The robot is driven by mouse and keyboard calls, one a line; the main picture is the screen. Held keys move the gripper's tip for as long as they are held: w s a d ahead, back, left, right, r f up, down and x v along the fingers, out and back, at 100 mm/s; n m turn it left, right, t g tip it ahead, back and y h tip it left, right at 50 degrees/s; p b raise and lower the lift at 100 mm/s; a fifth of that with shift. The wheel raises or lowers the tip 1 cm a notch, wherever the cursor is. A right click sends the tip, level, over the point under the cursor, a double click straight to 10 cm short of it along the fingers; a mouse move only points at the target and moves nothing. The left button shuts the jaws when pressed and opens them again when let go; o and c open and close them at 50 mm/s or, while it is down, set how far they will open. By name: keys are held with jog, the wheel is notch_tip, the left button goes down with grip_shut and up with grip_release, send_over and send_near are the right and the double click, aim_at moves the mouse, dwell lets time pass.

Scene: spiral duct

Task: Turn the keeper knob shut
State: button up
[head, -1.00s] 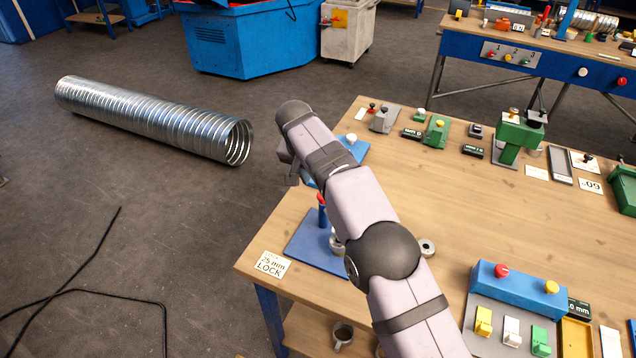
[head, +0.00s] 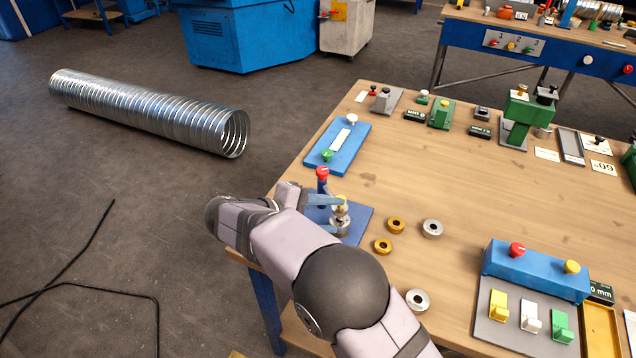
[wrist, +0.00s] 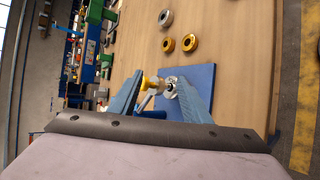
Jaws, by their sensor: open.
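A yellow knob (head: 341,201), which looks like the keeper knob, tops a silver stack (head: 341,218) on a blue base plate (head: 356,234). A blue post with a red knob (head: 322,174) stands just behind it. My gripper (head: 341,214) reaches in from the left, one finger near the yellow knob and the other lower by the stack. In the wrist view, my gripper (wrist: 160,80) is open, with the yellow knob (wrist: 150,82) and silver stack (wrist: 171,88) between its fingers. I cannot tell whether either finger touches.
Two brass rings (head: 396,225) and silver rings (head: 432,228) lie to the right of the plate. A blue block with a green knob (head: 328,156) lies behind. A blue control box (head: 535,268) stands at the right front. Bare tabletop lies between.

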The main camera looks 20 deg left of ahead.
notch_tip(320, 180, up, 3)
jog(key=w+a+n+t+y, duration=0.1)
jog(key=w+a+n+t, duration=0.15)
jog(key=n+t, duration=0.45)
jog(key=n+t+y+b, duration=0.1)
jog(key=n+y+b, duration=0.3)
jog(key=n, duration=1)
send_near(319, 175)
jog(key=w+y+p, duration=0.1)
jog(key=shift+w+d+r+p, duration=0.15)
jog(key=shift+w+p, duration=0.35)
jog(key=shift+w, duration=0.8)
jog(key=shift+w+d+f+p, duration=0.15)
jog(key=shift+w+p, duration=0.35)
jog(key=shift+w, duration=0.8)
jog(key=shift+w+d+r+p, duration=0.15)
jog(key=shift+w+p, duration=0.35)
jog(key=shift+w, duration=0.8)
jog(key=c, duration=1)
jog(key=shift+b, duration=0.3)
